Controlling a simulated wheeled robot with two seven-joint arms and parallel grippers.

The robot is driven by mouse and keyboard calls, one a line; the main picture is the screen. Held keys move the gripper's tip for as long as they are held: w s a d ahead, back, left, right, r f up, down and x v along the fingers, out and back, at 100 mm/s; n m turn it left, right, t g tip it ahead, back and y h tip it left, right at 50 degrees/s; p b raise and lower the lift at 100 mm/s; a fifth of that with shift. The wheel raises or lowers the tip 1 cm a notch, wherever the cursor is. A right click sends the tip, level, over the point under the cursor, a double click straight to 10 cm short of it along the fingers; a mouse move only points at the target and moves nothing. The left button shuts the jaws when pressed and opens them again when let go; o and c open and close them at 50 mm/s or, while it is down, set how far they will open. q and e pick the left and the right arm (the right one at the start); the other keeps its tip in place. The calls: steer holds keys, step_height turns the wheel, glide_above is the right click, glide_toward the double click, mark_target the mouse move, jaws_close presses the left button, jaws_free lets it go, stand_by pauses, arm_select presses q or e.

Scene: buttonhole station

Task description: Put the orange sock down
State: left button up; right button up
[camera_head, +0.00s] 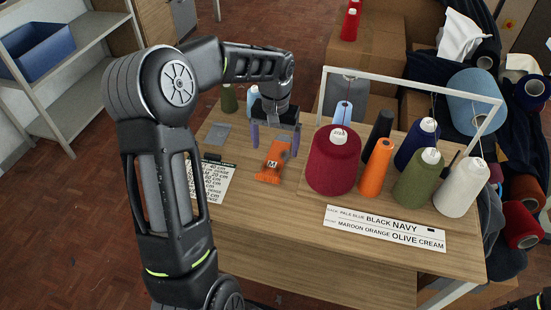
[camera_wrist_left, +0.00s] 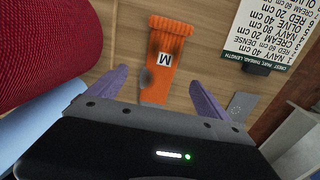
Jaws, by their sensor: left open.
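The orange sock (camera_head: 270,169) lies on the wooden table (camera_head: 260,215), left of the big maroon cone (camera_head: 333,160). It has a white patch with a black M and a grey spot. In the left wrist view the sock (camera_wrist_left: 171,48) lies flat, its ribbed cuff away from my gripper. My left gripper (camera_head: 275,138) points down at the sock's far end with its purple fingers apart. In the wrist view the sock's near part lies between the fingers of the gripper (camera_wrist_left: 158,88), with gaps on both sides. I cannot tell the exact height above the table. My right gripper is out of view.
A white frame (camera_head: 410,82) stands over several thread cones, including an orange cone (camera_head: 376,167). A list card (camera_head: 211,183) lies left of the sock and a colour label (camera_head: 385,229) lies in front. Bare tabletop lies in front of the sock.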

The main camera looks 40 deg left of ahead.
mark_target(275, 159)
arm_select(q)
step_height(275, 159, down, 4)
steer(key=shift+r, duration=0.1)
steer(key=shift+c, duration=0.2)
stand_by(0.4)
steer(key=c, duration=1.5)
step_height(275, 159, up, 10)
stand_by(0.4)
